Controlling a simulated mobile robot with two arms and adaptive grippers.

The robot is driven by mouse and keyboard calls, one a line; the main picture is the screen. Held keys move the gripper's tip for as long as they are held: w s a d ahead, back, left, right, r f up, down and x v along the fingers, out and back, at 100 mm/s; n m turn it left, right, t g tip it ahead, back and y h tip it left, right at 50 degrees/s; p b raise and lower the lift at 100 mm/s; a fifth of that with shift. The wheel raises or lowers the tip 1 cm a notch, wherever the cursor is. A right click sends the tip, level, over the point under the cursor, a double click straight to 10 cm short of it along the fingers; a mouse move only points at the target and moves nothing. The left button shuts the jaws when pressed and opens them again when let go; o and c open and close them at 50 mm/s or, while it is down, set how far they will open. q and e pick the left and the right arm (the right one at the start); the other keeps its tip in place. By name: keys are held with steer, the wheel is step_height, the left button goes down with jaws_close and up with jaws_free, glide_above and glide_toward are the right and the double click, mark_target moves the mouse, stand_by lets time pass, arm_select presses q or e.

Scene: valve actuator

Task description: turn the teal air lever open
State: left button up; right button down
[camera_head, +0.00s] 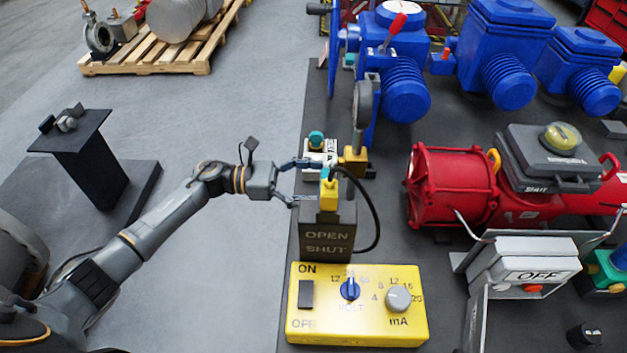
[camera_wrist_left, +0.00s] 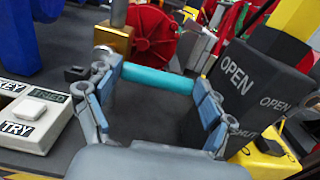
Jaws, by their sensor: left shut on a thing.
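The teal air lever (camera_wrist_left: 158,78) is a short teal bar in the left wrist view, lying crosswise between my fingers beside a brass block (camera_wrist_left: 114,38). My left gripper (camera_wrist_left: 155,98) is shut on it, with the finger pads at its two ends. In the head view my left gripper (camera_head: 308,181) reaches in from the left at the bench edge. It is just behind the dark OPEN/SHUT box (camera_head: 327,240) and near the brass block (camera_head: 354,158). The lever cannot be made out clearly there. My right gripper is not in view.
A yellow meter box (camera_head: 357,325) stands in front of the OPEN/SHUT box, with a black cable (camera_head: 374,220) curving beside it. A white TRY box (camera_wrist_left: 32,115) is close to my left finger. Blue actuators (camera_head: 400,70) and a red actuator (camera_head: 455,187) stand farther right.

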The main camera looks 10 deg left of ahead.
arm_select(q)
steer(key=shift+s+d+r, duration=0.1)
steer(key=shift+d+r, duration=0.15)
steer(key=shift+d, duration=0.05)
steer(key=w+a+r+n+b, duration=0.1)
steer(key=w+r+n+b, duration=0.2)
steer(key=n, duration=1.4)
steer(key=shift+w+a+r+n, duration=0.3)
steer(key=shift+w+r, duration=1.2)
steer(key=shift+w, duration=1.05)
steer(key=o, duration=1.6)
steer(key=shift+d, duration=0.1)
steer(key=v, duration=1.1)
steer(key=shift+w+a, duration=0.15)
steer(key=shift+a, duration=0.15)
